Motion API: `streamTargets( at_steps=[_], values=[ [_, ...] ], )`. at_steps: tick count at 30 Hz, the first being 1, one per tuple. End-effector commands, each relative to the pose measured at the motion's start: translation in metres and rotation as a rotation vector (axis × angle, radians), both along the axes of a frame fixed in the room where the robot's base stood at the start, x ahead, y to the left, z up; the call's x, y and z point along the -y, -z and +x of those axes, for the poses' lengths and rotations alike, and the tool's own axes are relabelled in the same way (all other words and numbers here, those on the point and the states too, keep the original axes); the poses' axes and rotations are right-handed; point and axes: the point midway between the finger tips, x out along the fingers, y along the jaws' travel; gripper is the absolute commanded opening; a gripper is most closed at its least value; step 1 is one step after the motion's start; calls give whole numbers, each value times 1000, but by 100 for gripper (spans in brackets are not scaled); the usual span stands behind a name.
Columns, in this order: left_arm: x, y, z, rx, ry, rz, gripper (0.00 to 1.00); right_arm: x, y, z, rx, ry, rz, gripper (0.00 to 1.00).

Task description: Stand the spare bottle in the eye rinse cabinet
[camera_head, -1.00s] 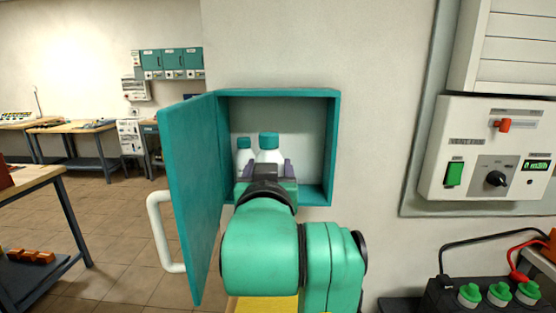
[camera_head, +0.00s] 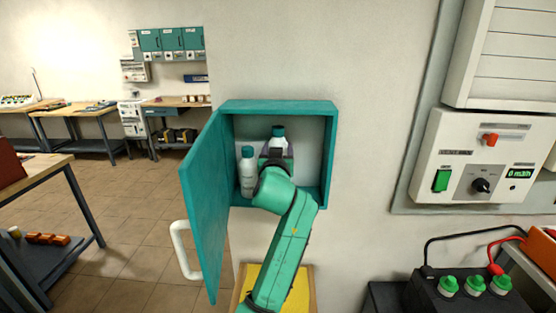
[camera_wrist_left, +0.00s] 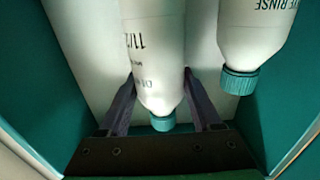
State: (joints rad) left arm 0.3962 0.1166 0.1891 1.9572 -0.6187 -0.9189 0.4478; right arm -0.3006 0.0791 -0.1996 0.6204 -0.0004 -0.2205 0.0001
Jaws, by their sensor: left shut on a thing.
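The spare bottle (camera_head: 279,133), white with a teal cap, is upright inside the teal eye rinse cabinet (camera_head: 328,150), in its middle. My left gripper (camera_head: 276,152) is inside the cabinet, shut on this bottle, with a finger on each side. In the left wrist view the bottle (camera_wrist_left: 152,45) shows between the fingers (camera_wrist_left: 160,78), its lettering upside down. A second white bottle (camera_head: 247,172) stands to its left in the cabinet and also shows in the left wrist view (camera_wrist_left: 252,35). My wrist hides the held bottle's base, so its contact with the floor cannot be told.
The cabinet door (camera_head: 204,205) hangs open at the left, with a white handle (camera_head: 182,250). A control panel (camera_head: 470,165) is on the wall at the right. A yellow-topped surface (camera_head: 302,290) lies below the cabinet.

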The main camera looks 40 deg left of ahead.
Motion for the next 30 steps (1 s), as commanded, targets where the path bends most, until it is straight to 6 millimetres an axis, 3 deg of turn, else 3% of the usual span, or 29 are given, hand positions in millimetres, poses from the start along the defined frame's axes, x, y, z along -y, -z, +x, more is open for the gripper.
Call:
streamTargets(
  at_steps=[9, 11, 20, 21, 23, 30],
  values=[
    [1, 48, -1, -3, -1, 2, 0, 0, -11, 0, 0, 0, 0, 50],
    [-2, 49, 2, 0, -2, 4, 0, 0, -19, 0, 0, 0, 0, 50],
    [-2, 56, 2, 5, 0, 4, 0, 0, -11, 0, 1, 0, 0, 50],
    [-2, 57, 2, 3, -1, 3, 69, 0, -11, 0, 1, 0, 0, 50],
    [-2, 56, 2, 3, -1, 3, 92, 0, -12, 0, 1, 0, 0, 50],
    [-2, 56, 2, 2, -1, 3, 96, 0, -12, 0, 1, 0, 0, 50]
  ],
)
